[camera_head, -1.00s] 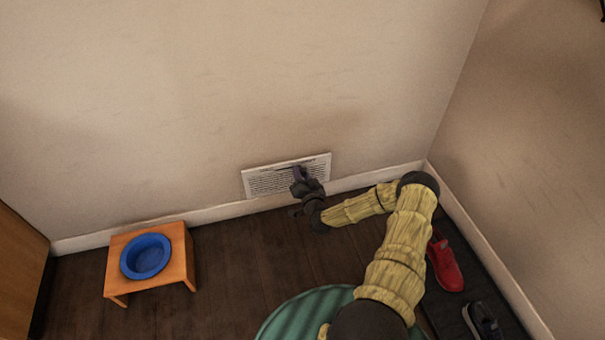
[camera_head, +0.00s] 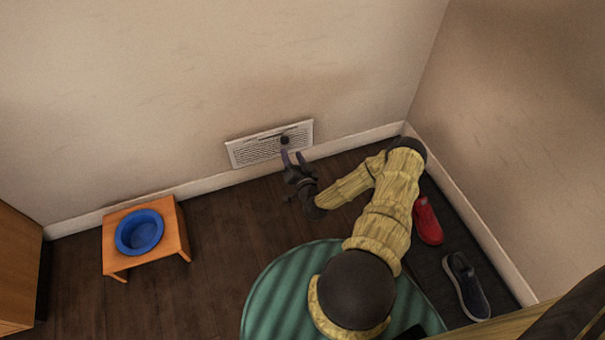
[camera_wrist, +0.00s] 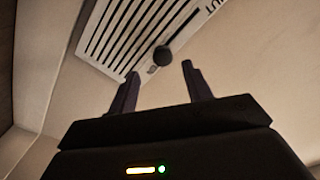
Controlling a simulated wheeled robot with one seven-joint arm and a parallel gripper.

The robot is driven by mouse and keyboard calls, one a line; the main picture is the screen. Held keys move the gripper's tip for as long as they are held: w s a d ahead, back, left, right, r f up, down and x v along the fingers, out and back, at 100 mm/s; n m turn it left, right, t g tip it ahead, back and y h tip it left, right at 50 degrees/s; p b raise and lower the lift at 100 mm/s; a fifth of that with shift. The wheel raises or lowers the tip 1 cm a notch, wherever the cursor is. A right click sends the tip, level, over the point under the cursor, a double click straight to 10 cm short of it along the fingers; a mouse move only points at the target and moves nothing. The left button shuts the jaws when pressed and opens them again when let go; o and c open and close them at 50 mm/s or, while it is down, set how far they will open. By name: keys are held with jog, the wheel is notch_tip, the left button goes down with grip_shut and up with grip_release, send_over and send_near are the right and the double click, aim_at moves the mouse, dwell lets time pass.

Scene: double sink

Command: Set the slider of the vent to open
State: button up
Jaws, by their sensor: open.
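The vent (camera_head: 258,148) is a white slatted plate low on the back wall in the head view. Its slider knob (camera_head: 285,140) is a small dark round piece near the upper right of the plate. In the wrist view the vent (camera_wrist: 115,38) fills the upper middle, and the dark knob (camera_wrist: 162,56) stands at one end of a dark slot, with partly cut-off lettering beyond the slot's other end. My gripper (camera_head: 293,153) is open and empty just in front of the vent. In the wrist view its two fingers (camera_wrist: 159,80) point toward the knob, apart from it.
A blue bowl (camera_head: 139,232) sits in an orange wooden stand (camera_head: 174,215) on the floor at left. A red shoe (camera_head: 428,221) and a dark shoe (camera_head: 465,285) lie by the right wall. Dark floor (camera_head: 225,235) between stand and arm is clear.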

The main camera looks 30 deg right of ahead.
jog(key=s+a+p, duration=0.1)
jog(key=s+p, duration=0.2)
jog(key=s, duration=0.6)
jog(key=shift+s, duration=0.35)
